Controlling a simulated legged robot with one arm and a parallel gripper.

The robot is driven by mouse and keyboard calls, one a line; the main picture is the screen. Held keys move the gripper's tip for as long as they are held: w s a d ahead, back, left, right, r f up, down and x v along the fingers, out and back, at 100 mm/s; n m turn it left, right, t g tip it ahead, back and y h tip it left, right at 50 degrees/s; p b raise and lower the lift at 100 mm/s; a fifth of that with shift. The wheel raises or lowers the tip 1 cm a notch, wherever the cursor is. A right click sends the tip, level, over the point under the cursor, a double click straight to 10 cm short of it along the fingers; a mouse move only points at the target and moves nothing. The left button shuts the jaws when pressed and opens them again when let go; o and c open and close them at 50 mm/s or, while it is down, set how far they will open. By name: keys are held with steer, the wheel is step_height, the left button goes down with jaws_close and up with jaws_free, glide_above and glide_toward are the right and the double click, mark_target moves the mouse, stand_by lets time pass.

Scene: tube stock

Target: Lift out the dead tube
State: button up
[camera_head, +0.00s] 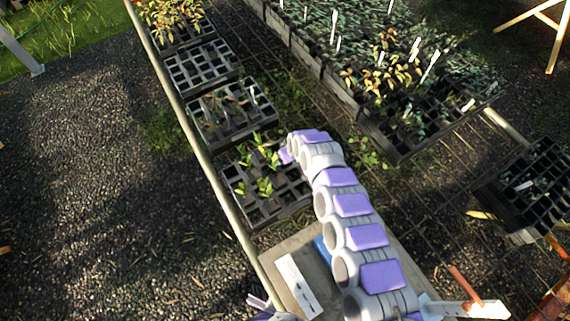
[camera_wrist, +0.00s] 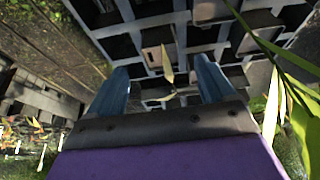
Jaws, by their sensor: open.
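A black cell tray (camera_head: 283,217) with several green seedlings (camera_head: 265,187) stands on the mesh bench in the head view. My gripper (camera_head: 286,156) is at its far right edge, small and partly hidden by my arm. In the wrist view my gripper (camera_wrist: 161,66) is open, with two blue fingers apart over the tray's grid (camera_wrist: 181,40). A small pale yellow, withered-looking sprout (camera_wrist: 168,74) shows between the fingers, apart from both. Square tubes sit in some cells; others look dark and empty. I cannot tell which tube the sprout stands in.
Green leaves (camera_wrist: 290,85) reach in close at the right of the wrist view. More trays (camera_head: 232,112) continue up the bench, and a large planted tray (camera_head: 400,150) lies right. A board with a white label (camera_head: 297,286) is at the near end.

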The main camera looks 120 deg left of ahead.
steer(key=shift+s+x, duration=0.15)
steer(key=shift+x, duration=0.95)
steer(key=shift+s+x, duration=0.1)
steer(key=shift+x, duration=1)
steer(key=shift+s+a+f, duration=0.1)
steer(key=shift+a+f, duration=0.15)
steer(key=shift+f, duration=0.1)
steer(key=shift+c, duration=0.2)
jaws_close()
